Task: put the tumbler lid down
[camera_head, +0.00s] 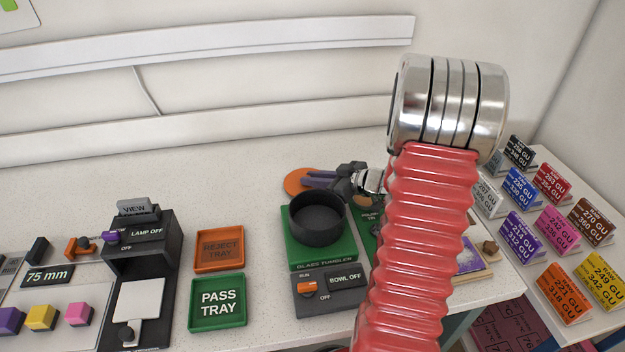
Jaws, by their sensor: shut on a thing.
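The tumbler lid appears to be the orange disc (294,185) behind the glass tumbler. My gripper (308,180), with purple fingers, comes in from the right and is shut on the disc's right side. The disc's height above the counter is hard to tell. The glass tumbler's black bowl (317,232) stands uncovered on a green base (305,256), in front of the disc. My red arm hides the area to the right of the bowl.
A control box (324,290) reading BOWL OFF is in front of the bowl. The reject tray (219,249) and pass tray (218,302) lie to its left. A dark lamp box (137,250) stands farther left. Coloured labelled blocks (570,290) fill the right shelf. Counter behind the trays is clear.

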